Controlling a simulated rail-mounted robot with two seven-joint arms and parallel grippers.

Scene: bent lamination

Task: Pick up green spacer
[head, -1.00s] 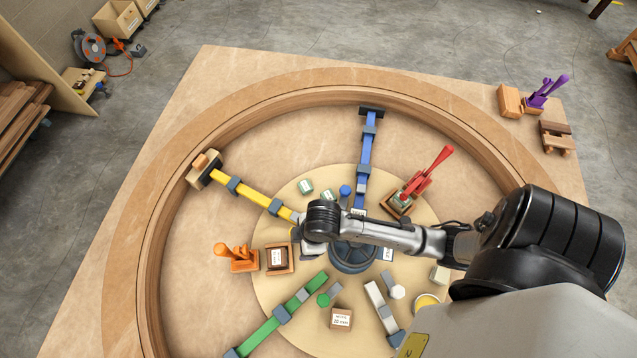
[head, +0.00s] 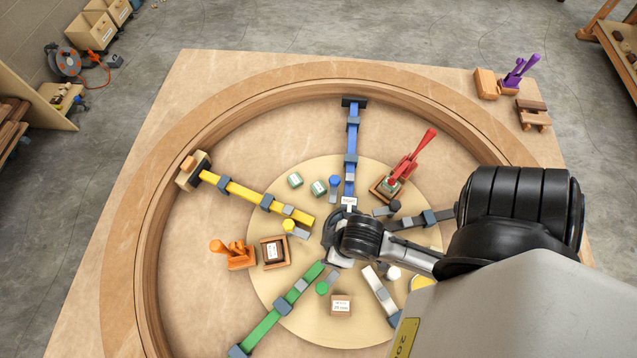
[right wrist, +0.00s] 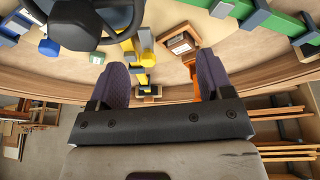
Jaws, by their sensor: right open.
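Several green pieces are in the head view, and I cannot tell for sure which is the spacer. Two small green blocks with white labels, the left one (head: 295,180) and the right one (head: 319,188), lie on the round board left of the blue bar. A green knob (head: 322,287) sits beside the green bar (head: 268,330), which also shows in the right wrist view (right wrist: 285,22). My left gripper is out of view.
A yellow bar (head: 240,190), blue bar (head: 352,140) and white bar (head: 378,290) radiate from the hub. A red toggle clamp (head: 410,165) and orange clamp (head: 232,254) stand up as obstacles. A curved wooden rim (head: 150,215) surrounds them.

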